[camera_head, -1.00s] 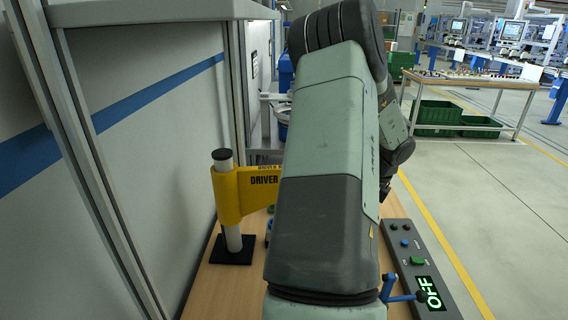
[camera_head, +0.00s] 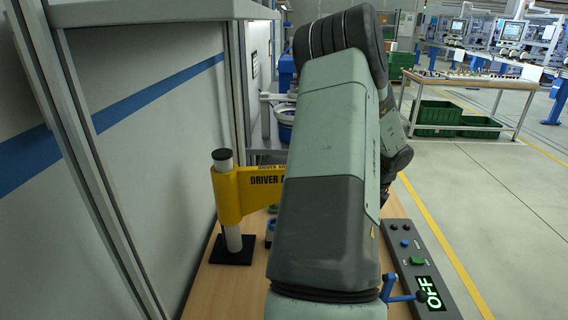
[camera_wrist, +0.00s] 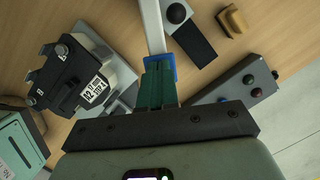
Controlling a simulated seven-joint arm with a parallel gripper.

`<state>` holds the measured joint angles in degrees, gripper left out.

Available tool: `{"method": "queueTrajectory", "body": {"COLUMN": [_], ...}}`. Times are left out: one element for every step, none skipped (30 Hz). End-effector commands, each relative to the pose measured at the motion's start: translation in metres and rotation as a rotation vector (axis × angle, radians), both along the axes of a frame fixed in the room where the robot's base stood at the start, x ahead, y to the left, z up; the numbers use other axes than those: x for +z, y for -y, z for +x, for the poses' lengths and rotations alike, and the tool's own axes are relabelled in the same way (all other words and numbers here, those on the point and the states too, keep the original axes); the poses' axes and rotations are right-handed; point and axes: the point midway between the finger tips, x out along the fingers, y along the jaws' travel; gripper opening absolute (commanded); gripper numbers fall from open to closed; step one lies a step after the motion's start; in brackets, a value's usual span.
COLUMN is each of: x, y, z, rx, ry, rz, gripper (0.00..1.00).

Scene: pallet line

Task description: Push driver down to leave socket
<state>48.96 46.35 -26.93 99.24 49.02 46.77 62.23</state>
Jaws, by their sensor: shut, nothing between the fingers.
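A yellow bracket marked "DRIVER A" (camera_head: 245,193) stands on a pale post with a black base at the left of the bench in the head view. Its right end is hidden behind my arm, and I cannot make out a driver or socket there. In the wrist view my gripper (camera_wrist: 158,82) shows as green fingers, shut together with nothing held. Just past their tips are a blue piece (camera_wrist: 160,62) and a pale bar (camera_wrist: 151,25). I cannot tell whether the fingers touch the blue piece. My gripper is hidden in the head view.
A control box (camera_head: 411,258) with buttons and an "OFF" display lies at the bench's right; it also shows in the wrist view (camera_wrist: 240,88). A labelled black fixture (camera_wrist: 75,78) is at the left there, and a tan block (camera_wrist: 232,21) at the top. A wall panel borders the left.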

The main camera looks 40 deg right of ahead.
Motion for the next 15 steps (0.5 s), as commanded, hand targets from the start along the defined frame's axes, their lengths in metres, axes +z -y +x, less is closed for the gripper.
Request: {"method": "queueTrajectory", "body": {"x": [-0.0046, -0.0051, -0.0054, -0.0055, -0.0053, -0.0051, -0.0049, -0.0046, -0.0042, -0.0041, -0.0037, -0.0032, -0.0028, -0.0024, -0.0019], "y": [-0.0008, -0.0008, -0.0007, -0.0008, -0.0008, -0.0008, -0.0008, -0.0009, -0.0009, -0.0009, -0.0009, -0.001, -0.001, -0.0009, -0.001], "z": [-0.0007, -0.0006, -0.0006, -0.0006, -0.0006, -0.0006, -0.0006, -0.0007, -0.0007, -0.0007, -0.0007, -0.0007, -0.0007, -0.0008, -0.0008], "rx": [0.0, 0.0, 0.0, 0.0, 0.0, 0.0, 0.0, 0.0, 0.0, 0.0, 0.0, -0.001, -0.001, -0.001, -0.001], "ry": [-0.004, -0.004, -0.005, -0.005, -0.005, -0.005, -0.006, -0.006, -0.006, -0.007, -0.007, -0.007, -0.007, -0.007, -0.007], "rz": [0.001, 0.001, 0.001, 0.001, 0.001, 0.001, 0.001, 0.001, 0.001, 0.002, 0.002, 0.002, 0.002, 0.002, 0.002], "gripper": [0.0, 0.0, 0.0, 0.0, 0.0, 0.0, 0.0, 0.0, 0.0, 0.0, 0.0, 0.0, 0.0, 0.0, 0.0]}}
